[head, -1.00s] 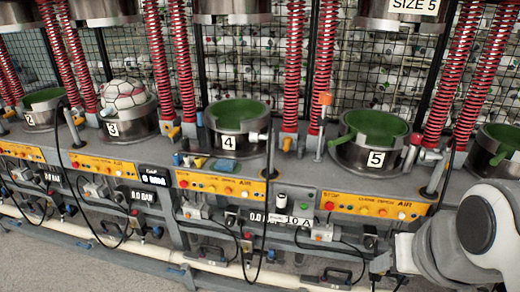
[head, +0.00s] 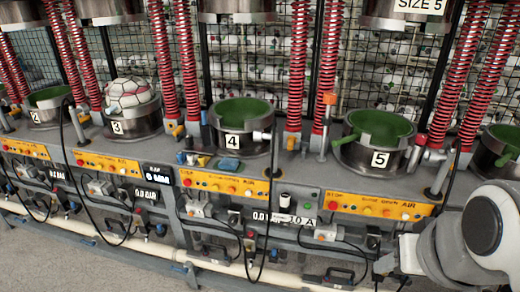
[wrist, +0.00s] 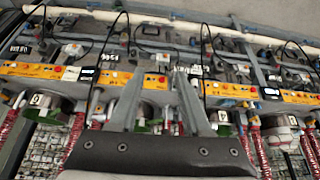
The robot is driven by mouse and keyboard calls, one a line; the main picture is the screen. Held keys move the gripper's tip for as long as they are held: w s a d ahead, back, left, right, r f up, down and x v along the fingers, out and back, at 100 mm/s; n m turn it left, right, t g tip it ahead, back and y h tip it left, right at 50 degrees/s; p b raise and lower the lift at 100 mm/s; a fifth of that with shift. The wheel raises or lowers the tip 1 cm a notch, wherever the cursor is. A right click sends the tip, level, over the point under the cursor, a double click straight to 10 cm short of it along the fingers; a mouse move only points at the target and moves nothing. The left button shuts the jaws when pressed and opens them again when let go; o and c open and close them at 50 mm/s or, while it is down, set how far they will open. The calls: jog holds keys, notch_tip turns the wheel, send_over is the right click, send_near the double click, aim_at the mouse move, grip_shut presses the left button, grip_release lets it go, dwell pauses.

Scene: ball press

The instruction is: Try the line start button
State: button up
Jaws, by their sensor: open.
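A long row of ball-press stations fills the head view. Between stations 4 and 5 a grey panel (head: 298,191) carries a small green button (head: 313,193) and a black-and-white knob (head: 285,200). I cannot read a label that names the line start button. Orange strips with coloured buttons flank this panel, the left one (head: 222,182) and the right one (head: 378,206). My gripper (wrist: 160,82) shows in the wrist view with its two fingers apart and nothing between them. The presses lie beyond the fingers, upside down. My gripper is outside the head view.
Green-lined moulds 4 (head: 241,112) and 5 (head: 380,125) stand open. A white-and-red ball (head: 128,95) sits in mould 3. Black hoses (head: 272,220) hang in front of the panels. Red springs (head: 300,70) rise behind. A pale pipe (head: 235,268) runs low along the front.

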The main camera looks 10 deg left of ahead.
grip_shut()
dwell(1.5)
